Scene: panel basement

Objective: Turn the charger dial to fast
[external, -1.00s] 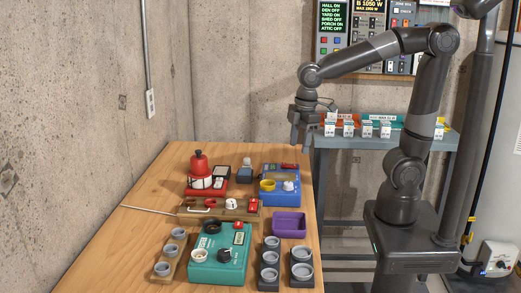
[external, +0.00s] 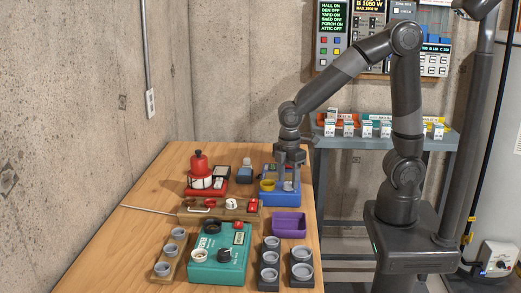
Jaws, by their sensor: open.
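A blue box (external: 281,200) stands on the wooden table near its back right, with a yellow round part (external: 267,186) on top. Its pale dial, clear one second ago, is now largely hidden by my fingers. My gripper (external: 288,183) points down over the right part of this box, open, its fingers on either side of where the dial sits. I cannot tell whether they touch it. A teal box (external: 205,272) at the front carries a black knob (external: 225,256). Labels are too small to read, so I cannot confirm which box is the charger.
A purple tray (external: 289,224) sits in front of the blue box. A wooden board with switches (external: 218,210) and a red device (external: 199,178) lie to its left. Grey cups (external: 270,258) stand at the front. A white box with a knob (external: 498,257) is far right.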

